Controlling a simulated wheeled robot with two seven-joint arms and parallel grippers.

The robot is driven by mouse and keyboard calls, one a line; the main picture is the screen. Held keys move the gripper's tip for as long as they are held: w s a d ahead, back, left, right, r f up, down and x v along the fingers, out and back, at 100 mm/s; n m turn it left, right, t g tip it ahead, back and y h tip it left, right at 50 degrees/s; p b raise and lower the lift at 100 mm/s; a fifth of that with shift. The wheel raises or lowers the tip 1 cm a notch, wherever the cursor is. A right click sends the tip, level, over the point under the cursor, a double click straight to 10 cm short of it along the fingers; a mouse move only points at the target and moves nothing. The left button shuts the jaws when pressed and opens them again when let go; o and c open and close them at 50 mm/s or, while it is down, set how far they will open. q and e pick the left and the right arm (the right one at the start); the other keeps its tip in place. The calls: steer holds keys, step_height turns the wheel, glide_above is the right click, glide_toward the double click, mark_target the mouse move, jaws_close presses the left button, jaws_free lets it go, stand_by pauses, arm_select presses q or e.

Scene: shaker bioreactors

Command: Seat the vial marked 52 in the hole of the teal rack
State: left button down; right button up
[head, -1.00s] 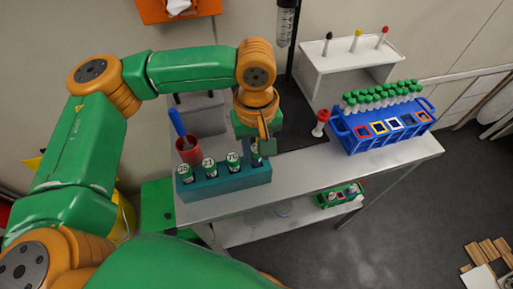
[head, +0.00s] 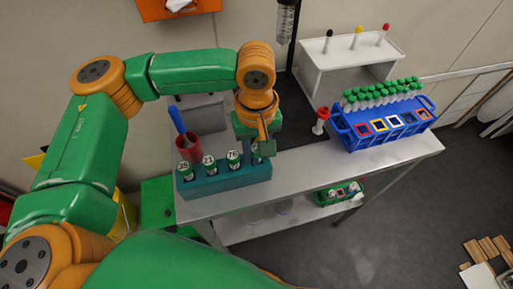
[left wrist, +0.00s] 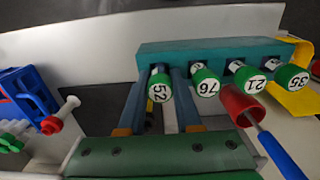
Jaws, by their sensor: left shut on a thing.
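The teal rack (head: 225,181) stands at the left end of the bench top, and it also shows in the left wrist view (left wrist: 215,50). Vials marked 76 (left wrist: 206,84), 21 (left wrist: 250,82) and 35 (left wrist: 290,79) stand in it in a row. The vial marked 52 (left wrist: 159,90) has a green cap and is at the rack's end beside 76. My left gripper (head: 262,149) is shut on it, one finger on each side. The vial's lower end is hidden, so I cannot tell how deep it sits. My right gripper is not in view.
A red cup (head: 188,149) with a blue stick stands close behind the rack. A blue rack (head: 385,128) of green-capped tubes is at the bench's right end. A red-capped vial (head: 320,121) stands left of it. Bare bench top lies between the two racks.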

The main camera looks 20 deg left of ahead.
arm_select(q)
steer(key=shift+f, duration=0.15)
steer(key=c, duration=0.6)
jaws_free()
steer(key=shift+c, duration=0.2)
steer(key=shift+o, duration=0.6)
steer(key=shift+d, duration=0.15)
step_height(320, 180, up, 7)
steer(key=shift+r, duration=0.1)
